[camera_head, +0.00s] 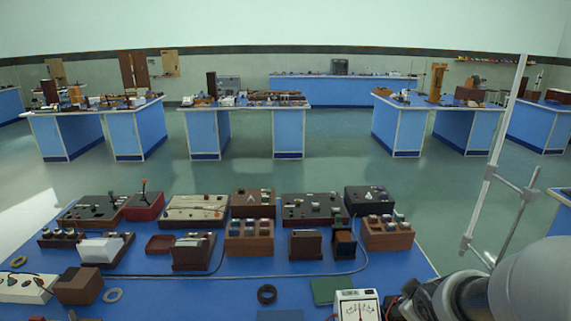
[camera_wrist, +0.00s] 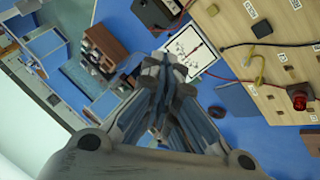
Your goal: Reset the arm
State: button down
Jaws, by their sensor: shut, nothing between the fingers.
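My gripper (camera_wrist: 165,62) is shut and empty in the wrist view. Its fingertips meet in front of a white-faced meter (camera_wrist: 193,48), partly hidden behind them. I cannot tell whether the fingers touch anything, but they seem apart from it. In the head view, part of my grey arm (camera_head: 525,285) fills the lower right corner. My fingertips cannot be made out there.
A blue bench (camera_head: 215,292) carries several instrument boxes and wooden blocks. A white meter (camera_head: 357,304) stands at the front, left of my arm. A metal stand (camera_head: 495,160) rises at the right. In the wrist view, a wooden panel (camera_wrist: 283,62) with cables lies right of the fingers.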

jog(key=s+a+r+m+g+y, duration=0.1)
jog(key=s+a+r+m, duration=0.2)
jog(key=s+a, duration=0.3)
jog(key=s+a+r+m+g+y, duration=0.1)
jog(key=s+a+r+m, duration=0.2)
jog(key=s, duration=1.2)
jog(key=a+r, duration=0.3)
jog(key=a, duration=0.1)
jog(key=shift+a+r+g, duration=0.15)
jog(key=shift+a+g, duration=0.15)
jog(key=shift+s, duration=0.1)
